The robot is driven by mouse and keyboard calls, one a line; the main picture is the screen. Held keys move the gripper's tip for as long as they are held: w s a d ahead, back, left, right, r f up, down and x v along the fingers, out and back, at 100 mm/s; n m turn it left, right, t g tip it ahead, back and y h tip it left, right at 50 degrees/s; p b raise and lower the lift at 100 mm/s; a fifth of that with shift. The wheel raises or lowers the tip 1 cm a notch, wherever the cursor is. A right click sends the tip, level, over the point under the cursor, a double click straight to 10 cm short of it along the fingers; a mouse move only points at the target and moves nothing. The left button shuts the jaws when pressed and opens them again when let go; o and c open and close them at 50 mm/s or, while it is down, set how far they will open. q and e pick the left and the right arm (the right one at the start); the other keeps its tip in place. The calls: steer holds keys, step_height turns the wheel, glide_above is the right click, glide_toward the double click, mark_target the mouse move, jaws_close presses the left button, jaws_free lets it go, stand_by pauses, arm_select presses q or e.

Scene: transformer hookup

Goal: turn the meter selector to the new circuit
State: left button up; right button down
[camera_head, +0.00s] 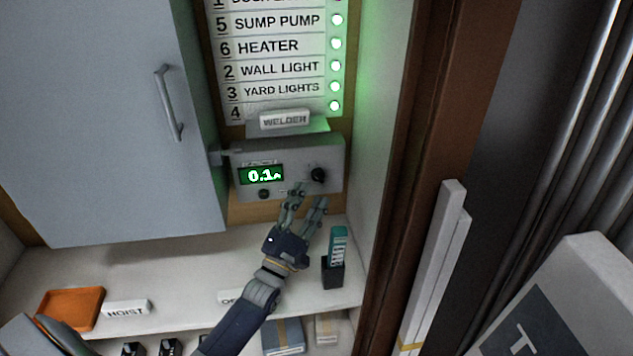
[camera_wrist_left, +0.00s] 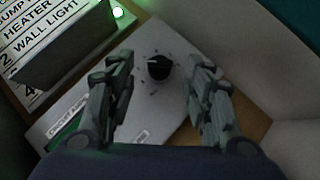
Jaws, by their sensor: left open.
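The grey meter box (camera_head: 235,180) is mounted below the circuit list. Its green display (camera_head: 261,175) reads 0.1 A. The black round selector knob (camera_head: 318,174) is on the right of its face; in the left wrist view the knob (camera_wrist_left: 159,67) has a pale pointer mark toward the picture's left, with small marks around it. My left gripper (camera_head: 310,195) is open just below the knob. In the left wrist view its fingers (camera_wrist_left: 160,62) stand either side of the knob, apart from it; I cannot tell the depth gap. My right gripper is not in view.
The circuit list (camera_head: 275,68) has green lights at right; a WELDER label (camera_head: 285,120) sits below it. A grey cabinet door (camera_head: 100,120) hangs left. The shelf (camera_head: 190,265) holds an orange tray (camera_head: 71,308), a HOIST label (camera_head: 126,309) and a black holder (camera_head: 333,273).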

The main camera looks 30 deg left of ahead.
mark_target(318, 180)
arm_select(q)
steer(key=x, duration=0.3)
steer(key=shift+w+r, duration=0.15)
steer(key=shift+w, duration=0.3)
steer(key=shift+r, duration=0.1)
steer(key=shift+c, duration=1)
steer(key=c, duration=0.8)
steer(key=shift+p, duration=0.3)
steer(key=shift+c, duration=0.2)
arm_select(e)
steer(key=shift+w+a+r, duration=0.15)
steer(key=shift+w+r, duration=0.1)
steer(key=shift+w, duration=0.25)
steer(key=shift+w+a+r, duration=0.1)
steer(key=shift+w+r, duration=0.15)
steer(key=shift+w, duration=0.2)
